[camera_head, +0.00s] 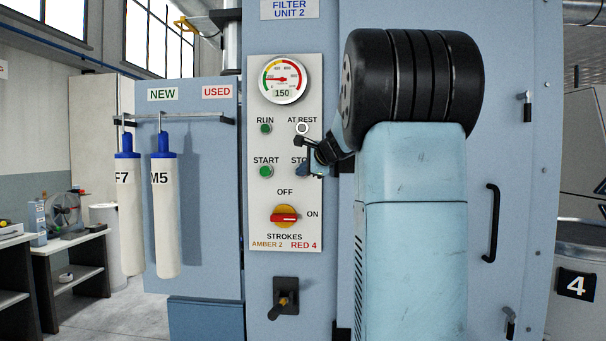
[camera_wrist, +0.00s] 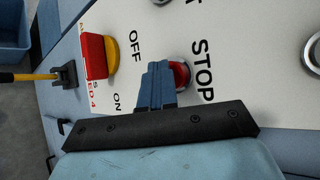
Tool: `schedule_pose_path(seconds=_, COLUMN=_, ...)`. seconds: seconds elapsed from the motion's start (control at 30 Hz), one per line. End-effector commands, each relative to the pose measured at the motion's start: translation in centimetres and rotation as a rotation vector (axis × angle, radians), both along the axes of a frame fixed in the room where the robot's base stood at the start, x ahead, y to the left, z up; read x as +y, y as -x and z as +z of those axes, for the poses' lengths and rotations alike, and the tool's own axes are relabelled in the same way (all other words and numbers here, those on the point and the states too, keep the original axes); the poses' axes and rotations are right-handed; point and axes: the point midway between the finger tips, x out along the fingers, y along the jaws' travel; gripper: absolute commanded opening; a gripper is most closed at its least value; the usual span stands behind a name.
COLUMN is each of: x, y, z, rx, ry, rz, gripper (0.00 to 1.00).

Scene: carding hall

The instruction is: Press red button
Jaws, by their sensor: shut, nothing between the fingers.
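The red button (camera_wrist: 182,76) shows in the wrist view beside the word STOP, partly hidden behind my gripper's fingertips. My gripper (camera_wrist: 158,66) is shut and empty, its blue fingers pointing at the panel just by the button. I cannot tell whether the fingertips touch it. In the head view my gripper (camera_head: 304,169) covers the STOP place on the white control panel (camera_head: 285,243), and the red button is hidden there.
A red and yellow rotary knob (camera_head: 285,216) is below the STOP place. A green START button (camera_head: 265,171) is to the left. A pressure gauge (camera_head: 283,79) is above, and a lever (camera_head: 286,297) is below the panel. Filter sleeves (camera_head: 166,215) hang at the left.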

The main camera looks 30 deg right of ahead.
Motion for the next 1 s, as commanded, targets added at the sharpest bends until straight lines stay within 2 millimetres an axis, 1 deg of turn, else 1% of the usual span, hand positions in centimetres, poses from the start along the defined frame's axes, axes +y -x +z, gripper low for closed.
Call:
schedule_pose_path(seconds=0.17, x=0.1, y=0.2, z=0.0, rx=0.0, ry=0.0, rz=-0.001, gripper=0.0)
schedule_pose_path(seconds=0.53, x=1.0, y=1.5, z=0.0, rx=0.0, ry=0.0, rz=0.0, gripper=0.0)
schedule_pose_path(seconds=0.87, x=1.1, y=1.6, z=0.0, rx=0.0, ry=0.0, rz=0.0, gripper=0.0)
schedule_pose_path(seconds=1.0, x=1.4, y=2.1, z=0.0, rx=0.0, ry=0.0, rz=0.0, gripper=0.0)
